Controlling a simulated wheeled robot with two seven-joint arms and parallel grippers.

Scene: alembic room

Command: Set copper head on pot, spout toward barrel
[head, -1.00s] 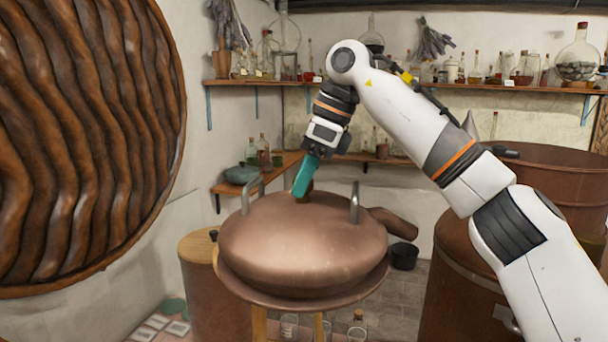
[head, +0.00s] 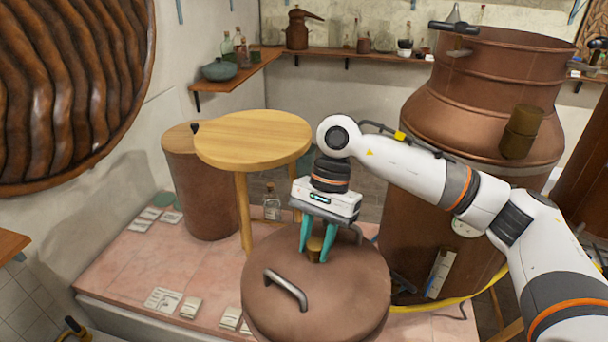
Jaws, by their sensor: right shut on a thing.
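The head's spout cannot be made out now. The large copper pot (head: 480,105) stands at the right with an open, flared top, partly behind my right arm. A brown barrel (head: 198,195) with a wooden top stands at the left, behind the stool. I cannot tell if this is the task's barrel. My left gripper is not in view.
A round wooden stool (head: 253,137) stands empty at the middle left. Pink floor tiles (head: 125,268) hold several cards and a glass bottle (head: 271,203). A yellow hose (head: 450,303) runs by the pot. A shelf with bottles is at the back.

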